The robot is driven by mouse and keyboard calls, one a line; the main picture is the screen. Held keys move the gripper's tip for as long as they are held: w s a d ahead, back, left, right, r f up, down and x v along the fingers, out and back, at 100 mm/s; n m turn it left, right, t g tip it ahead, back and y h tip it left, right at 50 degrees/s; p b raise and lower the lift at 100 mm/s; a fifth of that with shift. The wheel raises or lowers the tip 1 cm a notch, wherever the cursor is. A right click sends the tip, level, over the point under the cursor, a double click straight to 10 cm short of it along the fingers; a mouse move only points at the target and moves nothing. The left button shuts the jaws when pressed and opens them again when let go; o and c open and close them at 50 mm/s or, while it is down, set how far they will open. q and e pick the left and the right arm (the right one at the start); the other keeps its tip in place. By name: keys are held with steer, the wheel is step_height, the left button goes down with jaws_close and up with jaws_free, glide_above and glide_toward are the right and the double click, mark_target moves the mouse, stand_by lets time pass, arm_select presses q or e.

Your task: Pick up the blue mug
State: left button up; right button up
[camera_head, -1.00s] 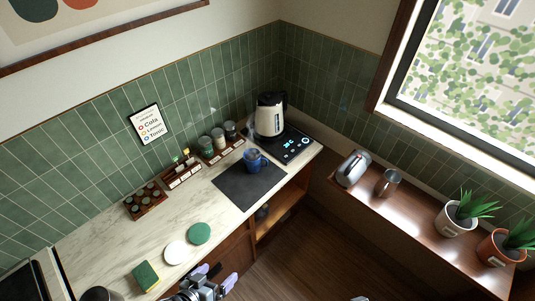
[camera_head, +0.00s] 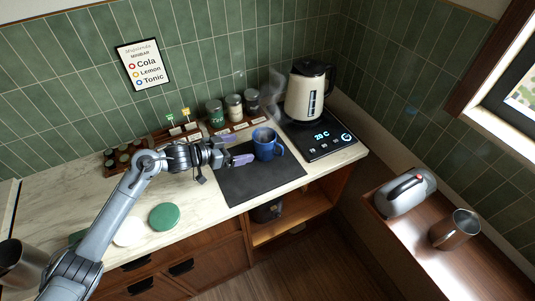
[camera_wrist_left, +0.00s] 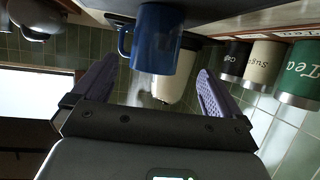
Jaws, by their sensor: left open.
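The blue mug (camera_head: 265,146) stands upright on the dark mat (camera_head: 240,190), its handle on the right side in the head view. My left gripper (camera_head: 240,153) is open and empty, just left of the mug, with its purple fingers pointing at it. In the left wrist view, which is upside down, the mug (camera_wrist_left: 158,40) lies ahead between the two spread fingers (camera_wrist_left: 157,70). The fingers do not appear to be around it. My right gripper is not in view.
Behind the mug stand several labelled canisters (camera_head: 234,107). A cream kettle (camera_head: 303,98) stands on a black panel (camera_head: 322,138) to the right, with steam nearby. A green disc (camera_head: 164,217) and white disc (camera_head: 130,232) lie front left. A metal cup (camera_head: 455,230) stands on the side shelf.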

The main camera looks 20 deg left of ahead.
mark_target(254, 143)
arm_select(q)
steer(key=x, duration=0.2)
steer(key=r+x, duration=0.1)
steer(key=x, duration=0.1)
steer(key=shift+w+d+f+b, duration=0.2)
steer(key=shift+w+d+b, duration=0.15)
steer(key=shift+w, duration=0.1)
steer(key=shift+s+d+b+x, duration=0.1)
steer(key=shift+b+x, duration=0.2)
steer(key=shift+x, duration=1)
steer(key=shift+s+d+b+x, duration=0.1)
steer(key=shift+b+x, duration=0.15)
steer(key=shift+x, duration=1.1)
steer(key=shift+w+d+f, duration=0.25)
steer(key=shift+w, duration=0.2)
steer(key=shift+c, duration=0.2)
steer(key=c, duration=1.2)
steer(key=shift+r, duration=0.1)
